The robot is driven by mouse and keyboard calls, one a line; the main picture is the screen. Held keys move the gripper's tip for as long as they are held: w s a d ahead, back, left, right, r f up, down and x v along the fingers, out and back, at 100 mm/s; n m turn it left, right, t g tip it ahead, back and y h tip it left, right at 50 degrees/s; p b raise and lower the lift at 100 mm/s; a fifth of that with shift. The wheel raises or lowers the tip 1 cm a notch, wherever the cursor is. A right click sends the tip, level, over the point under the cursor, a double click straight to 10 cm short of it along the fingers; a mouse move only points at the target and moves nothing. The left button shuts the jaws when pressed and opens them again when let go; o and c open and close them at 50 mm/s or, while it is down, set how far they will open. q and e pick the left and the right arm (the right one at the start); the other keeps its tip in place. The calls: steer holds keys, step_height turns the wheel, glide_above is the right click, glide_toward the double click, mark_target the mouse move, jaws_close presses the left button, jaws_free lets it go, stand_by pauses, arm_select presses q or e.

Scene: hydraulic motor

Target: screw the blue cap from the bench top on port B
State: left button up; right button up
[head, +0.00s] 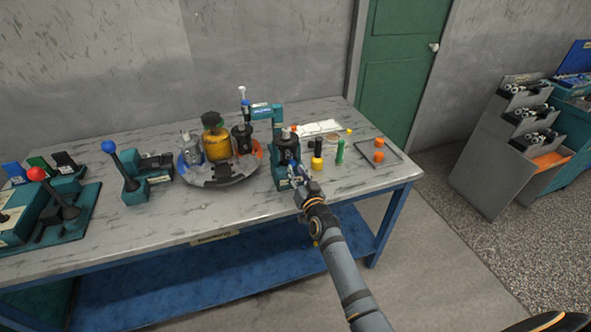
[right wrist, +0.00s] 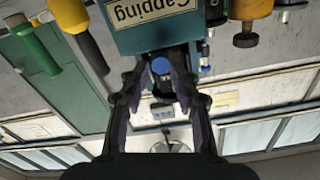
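My right gripper (head: 299,177) is at the front edge of the bench, at the foot of the teal capping station (head: 281,180). In the right wrist view, the round blue cap (right wrist: 162,66) is between the fingertips of this gripper, whose fingers are close together on its two sides; they look shut on it. A dark part shows just beyond the cap. The teal block with the "Capping" label (right wrist: 152,12) is right by the fingertips. The dark motor body (head: 287,148) stands in the station. I cannot make out port B. My left gripper is not in view.
The bench (head: 230,205) holds a round tray (head: 222,180) with an amber jar (head: 216,144), left of the station. Yellow-black (head: 317,160) and green (head: 340,152) pieces stand close to its right. A shallow tray (head: 392,158) with orange caps is farther right. Lever units are at the left.

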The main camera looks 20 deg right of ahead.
steer(key=shift+s, duration=0.95)
steer(key=o, duration=0.5)
steer(key=shift+o, duration=0.2)
steer(key=s, duration=0.6)
steer(key=shift+d, duration=0.1)
